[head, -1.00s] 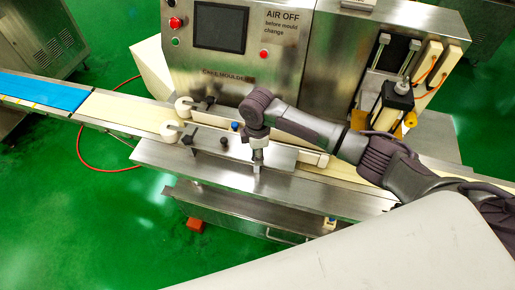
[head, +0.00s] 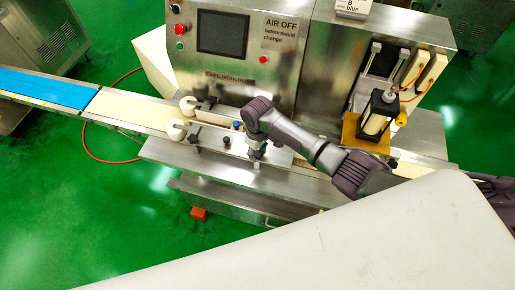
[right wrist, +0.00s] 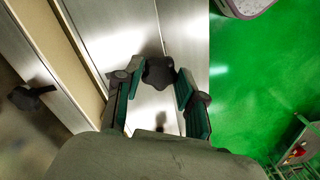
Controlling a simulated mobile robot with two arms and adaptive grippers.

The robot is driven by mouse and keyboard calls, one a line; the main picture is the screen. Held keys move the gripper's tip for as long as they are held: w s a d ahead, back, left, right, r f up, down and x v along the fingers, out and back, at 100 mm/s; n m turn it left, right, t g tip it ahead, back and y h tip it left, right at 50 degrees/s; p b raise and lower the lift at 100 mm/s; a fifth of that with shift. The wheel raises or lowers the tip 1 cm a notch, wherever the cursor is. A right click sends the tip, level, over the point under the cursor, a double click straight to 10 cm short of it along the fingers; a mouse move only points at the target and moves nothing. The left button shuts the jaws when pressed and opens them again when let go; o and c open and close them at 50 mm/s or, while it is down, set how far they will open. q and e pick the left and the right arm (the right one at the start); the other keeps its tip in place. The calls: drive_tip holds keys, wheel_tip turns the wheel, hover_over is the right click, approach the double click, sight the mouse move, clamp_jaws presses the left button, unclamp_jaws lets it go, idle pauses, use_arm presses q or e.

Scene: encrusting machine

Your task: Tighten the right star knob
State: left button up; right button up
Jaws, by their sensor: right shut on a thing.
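My right gripper (head: 256,153) is over the metal plate (head: 210,172) at the front of the conveyor, pointing down. In the right wrist view the gripper (right wrist: 158,80) has its two green-lined fingers on either side of a dark star knob (right wrist: 158,72); it is shut on the knob. Another black star knob (head: 195,138) stands to the left on the plate, apart from the gripper. My left gripper is not in view.
A small black knob (head: 227,140) and a blue-topped one (head: 237,125) are close left of my gripper. The machine cabinet with its screen (head: 222,32) stands behind. A white roller (head: 173,131) is at the left. Green floor (head: 110,210) lies open in front.

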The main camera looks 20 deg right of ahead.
sight(257, 154)
drive_tip(key=m, duration=0.6)
drive_tip(key=shift+w+r, duration=0.1)
drive_tip(key=shift+m, duration=0.3)
idle(0.3)
drive_tip(key=o, duration=1.1)
drive_tip(key=shift+o, duration=0.2)
wheel_tip(257, 154, up, 12)
